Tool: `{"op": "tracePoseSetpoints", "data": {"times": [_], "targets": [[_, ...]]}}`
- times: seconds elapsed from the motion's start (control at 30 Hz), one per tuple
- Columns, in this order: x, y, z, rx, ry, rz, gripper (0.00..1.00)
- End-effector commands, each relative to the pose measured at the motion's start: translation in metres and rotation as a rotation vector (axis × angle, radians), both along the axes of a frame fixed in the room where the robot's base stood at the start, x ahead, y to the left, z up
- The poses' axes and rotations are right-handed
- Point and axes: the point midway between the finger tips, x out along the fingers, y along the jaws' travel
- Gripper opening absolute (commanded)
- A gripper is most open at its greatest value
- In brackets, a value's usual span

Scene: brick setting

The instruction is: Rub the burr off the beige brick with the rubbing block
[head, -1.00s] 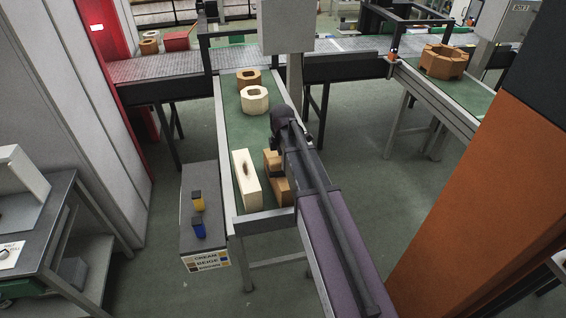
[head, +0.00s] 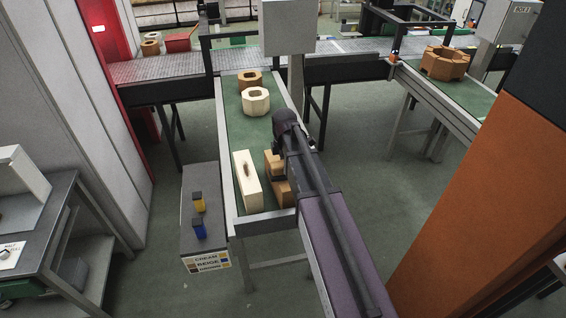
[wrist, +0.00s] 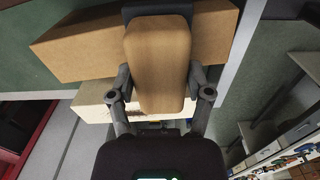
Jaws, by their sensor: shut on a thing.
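The beige brick, a tan oblong block, lies on the green belt under my arm in the head view (head: 285,196). It spans the top of the wrist view (wrist: 80,48). My gripper (wrist: 160,98) is shut on the rubbing block (wrist: 158,50), a rounded wooden block with a dark pad at its far end. The rubbing block is over the beige brick; I cannot tell whether the pad touches it. The burr is not visible, perhaps hidden by the block and arm.
A cream brick (head: 247,184) with a dark mark stands close to the left. A cream ring-shaped brick (head: 256,110) and a tan one (head: 250,76) are farther up the belt. A grey box (head: 196,244) with blue and yellow items stands left.

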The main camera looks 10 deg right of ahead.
Motion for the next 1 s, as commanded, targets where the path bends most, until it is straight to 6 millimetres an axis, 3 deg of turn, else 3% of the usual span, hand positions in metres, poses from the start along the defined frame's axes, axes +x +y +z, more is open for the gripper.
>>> {"op": "tracePoseSetpoints", "data": {"times": [0.4,1.0], "targets": [[-0.026,-0.003,0.001,0.000,0.000,0.000,0.21],[-0.027,-0.003,0.009,0.000,0.000,0.000,0.21]]}}
